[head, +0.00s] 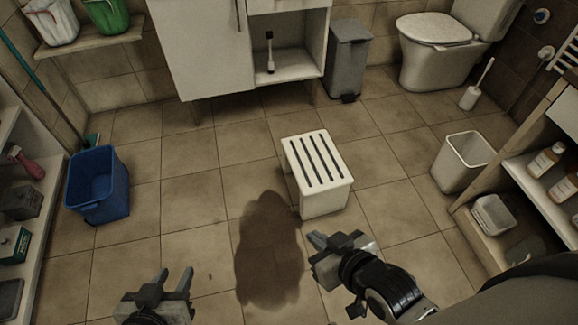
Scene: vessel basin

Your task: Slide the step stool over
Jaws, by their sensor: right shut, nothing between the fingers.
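The step stool (325,196) is white, with a slatted top of dark slots, and stands upright on the tiled floor near the middle of the head view. My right gripper (318,242) is shut and empty, just in front of the stool's near side; I cannot tell whether it touches the stool. My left gripper (173,276) is open and empty at the bottom left, well apart from the stool.
A dark brown patch (268,250) lies on the floor left of the stool. A blue bucket (98,190) stands left, a white bin (462,163) right, a grey bin (348,60) and toilet (436,60) behind. Shelves (540,195) line the right edge.

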